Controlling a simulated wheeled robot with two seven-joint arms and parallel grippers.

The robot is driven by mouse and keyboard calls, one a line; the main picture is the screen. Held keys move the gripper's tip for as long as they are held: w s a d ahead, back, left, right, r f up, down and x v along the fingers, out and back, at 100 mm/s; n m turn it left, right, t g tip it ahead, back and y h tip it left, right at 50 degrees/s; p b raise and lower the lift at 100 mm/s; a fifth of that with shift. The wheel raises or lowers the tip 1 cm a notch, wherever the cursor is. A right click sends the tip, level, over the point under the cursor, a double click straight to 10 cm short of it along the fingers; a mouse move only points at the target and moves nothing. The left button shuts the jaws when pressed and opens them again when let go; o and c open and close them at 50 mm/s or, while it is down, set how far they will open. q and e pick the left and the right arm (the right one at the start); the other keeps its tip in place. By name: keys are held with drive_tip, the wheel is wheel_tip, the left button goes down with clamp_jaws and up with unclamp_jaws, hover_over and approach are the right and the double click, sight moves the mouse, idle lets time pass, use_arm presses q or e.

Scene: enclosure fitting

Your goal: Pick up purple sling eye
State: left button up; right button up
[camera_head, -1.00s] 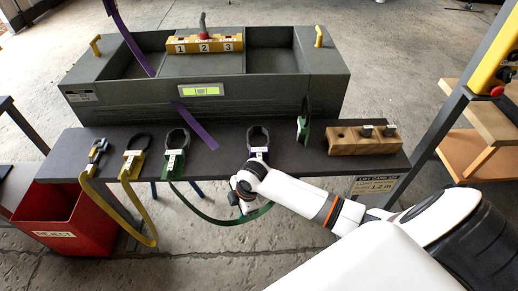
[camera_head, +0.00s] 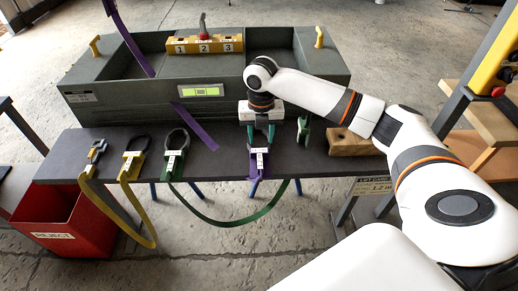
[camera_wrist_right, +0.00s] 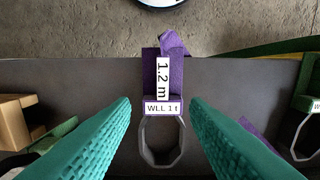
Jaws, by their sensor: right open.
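The purple sling eye (camera_head: 258,161) lies at the front edge of the dark bench, with a white tag. In the right wrist view its purple strap (camera_wrist_right: 163,75) carries labels "1.2 m" and "WLL 1 t", and its dark ring (camera_wrist_right: 161,142) lies between the fingers. My right gripper (camera_head: 260,136) is open, with teal fingers (camera_wrist_right: 160,112) on either side of the eye and apart from it. In the head view the gripper body hides the ring's far part. My left gripper is not in view.
A green sling eye (camera_head: 175,152), a yellow one (camera_head: 132,158) and a grey hook end (camera_head: 95,153) lie to the left. A green end (camera_head: 303,132) and a wooden block (camera_head: 350,146) are close on the right. The grey enclosure (camera_head: 130,107) stands behind; a red reject bin (camera_head: 85,225) is front left.

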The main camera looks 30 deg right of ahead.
sight(260, 156)
drive_tip(key=f, duration=0.9)
drive_tip(key=shift+w+f, duration=0.4)
clamp_jaws()
